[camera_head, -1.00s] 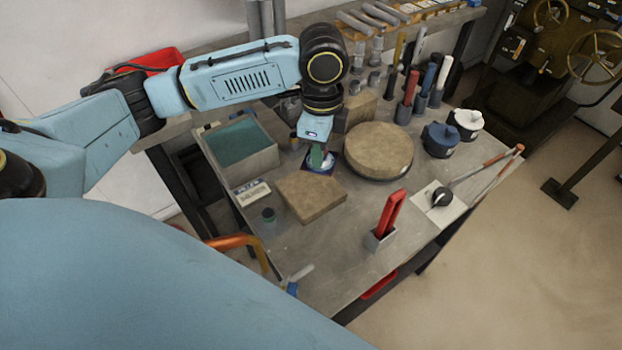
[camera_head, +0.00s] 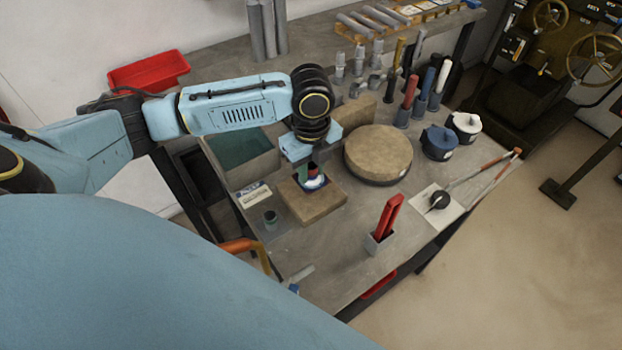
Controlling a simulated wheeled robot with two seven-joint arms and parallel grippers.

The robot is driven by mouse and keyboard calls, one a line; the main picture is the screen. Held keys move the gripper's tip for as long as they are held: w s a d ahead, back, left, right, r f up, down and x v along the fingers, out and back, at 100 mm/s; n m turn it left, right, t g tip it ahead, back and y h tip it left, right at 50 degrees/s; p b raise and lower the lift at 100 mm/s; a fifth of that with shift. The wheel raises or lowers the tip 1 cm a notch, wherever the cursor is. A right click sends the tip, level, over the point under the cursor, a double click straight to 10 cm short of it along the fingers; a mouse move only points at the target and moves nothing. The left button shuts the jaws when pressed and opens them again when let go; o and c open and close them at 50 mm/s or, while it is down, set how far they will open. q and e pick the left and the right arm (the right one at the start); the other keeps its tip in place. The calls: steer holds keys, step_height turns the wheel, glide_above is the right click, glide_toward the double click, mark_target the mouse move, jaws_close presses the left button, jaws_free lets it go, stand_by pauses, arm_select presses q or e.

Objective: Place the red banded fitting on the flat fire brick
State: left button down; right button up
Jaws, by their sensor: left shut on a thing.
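The fitting appears over the rear part of the flat fire brick (camera_head: 318,208), a tan slab lying on the metal table. I cannot tell whether its underside touches the brick. My right gripper is not in view.
A round tan slab (camera_head: 378,153) stands right of the brick, a teal-lined bin (camera_head: 262,164) behind left. A small dark-topped cup (camera_head: 270,219) is at the brick's left. A holder with red handles (camera_head: 384,222) stands front right. Bare table (camera_head: 335,250) lies in front.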

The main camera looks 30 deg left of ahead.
mark_target(311, 180)
arm_select(q)
steer(key=shift+f, duration=1.9)
steer(key=shift+f, duration=0.1)
steer(key=c, duration=1.2)
jaws_free()
steer(key=shift+o, duration=0.2)
step_height(311, 180, up, 12)
steer(key=shift+r+p, duration=0.15)
steer(key=shift+p, duration=0.4)
